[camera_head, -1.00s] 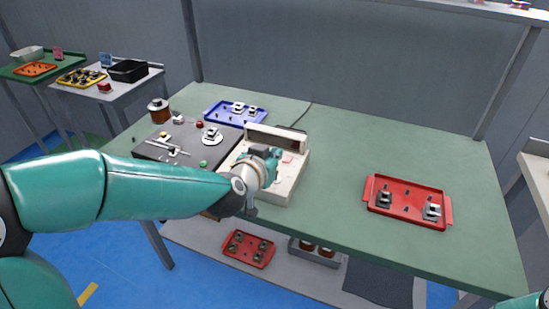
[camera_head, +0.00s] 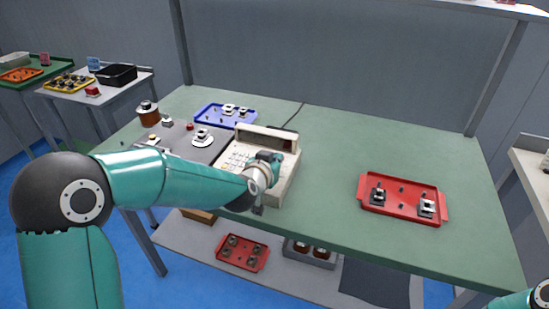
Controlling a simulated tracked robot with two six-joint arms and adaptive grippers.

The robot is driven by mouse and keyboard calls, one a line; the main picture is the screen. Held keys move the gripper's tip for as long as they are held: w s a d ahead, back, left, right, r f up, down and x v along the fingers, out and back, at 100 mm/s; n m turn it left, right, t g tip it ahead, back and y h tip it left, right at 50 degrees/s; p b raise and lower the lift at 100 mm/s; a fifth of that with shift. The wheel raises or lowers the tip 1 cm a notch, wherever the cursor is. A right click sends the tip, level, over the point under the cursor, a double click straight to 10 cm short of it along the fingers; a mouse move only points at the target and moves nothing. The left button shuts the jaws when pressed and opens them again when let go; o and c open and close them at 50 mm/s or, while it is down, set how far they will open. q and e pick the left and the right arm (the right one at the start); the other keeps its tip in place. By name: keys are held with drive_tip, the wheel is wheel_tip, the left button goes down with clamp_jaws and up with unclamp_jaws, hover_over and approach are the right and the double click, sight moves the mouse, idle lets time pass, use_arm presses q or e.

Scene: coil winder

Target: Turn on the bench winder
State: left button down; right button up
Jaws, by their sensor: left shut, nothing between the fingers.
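The bench winder has a dark grey base (camera_head: 212,154) at the left of the green bench. It carries a round white disc (camera_head: 203,140), a red button (camera_head: 190,127) and small yellow-topped parts. Its front part is hidden behind my left arm. A beige console (camera_head: 284,189) with a dark display and a keypad (camera_head: 237,157) stands against its right side. My left gripper (camera_head: 276,157) is shut and empty, over the console's right half. The picture does not show whether it touches. Only part of my right arm shows at the bottom right corner; its gripper is out of view.
A blue tray (camera_head: 210,122) with parts lies behind the winder, and a copper-coloured spool (camera_head: 147,112) stands at its back left. A red tray (camera_head: 380,207) with dark parts lies at the bench's right. The bench between console and red tray is clear.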

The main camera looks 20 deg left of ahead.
use_arm(q)
drive_tip(key=shift+f, duration=0.1)
drive_tip(key=shift+f+b, duration=0.45)
drive_tip(key=shift+s+r, duration=0.1)
drive_tip(key=shift+r, duration=0.1)
drive_tip(key=shift+r+p, duration=0.8)
drive_tip(key=shift+p, duration=0.1)
drive_tip(key=shift+r+p, duration=0.55)
drive_tip(key=shift+r, duration=0.1)
drive_tip(key=r+p, duration=0.1)
drive_tip(key=s+r+p, duration=0.1)
drive_tip(key=r, duration=0.1)
drive_tip(key=shift+p, duration=0.3)
drive_tip(key=s+b, duration=0.1)
drive_tip(key=s, duration=0.8)
drive_tip(key=shift+s+a+r, duration=0.15)
drive_tip(key=shift+s+r, duration=0.05)
drive_tip(key=shift+r, duration=0.1)
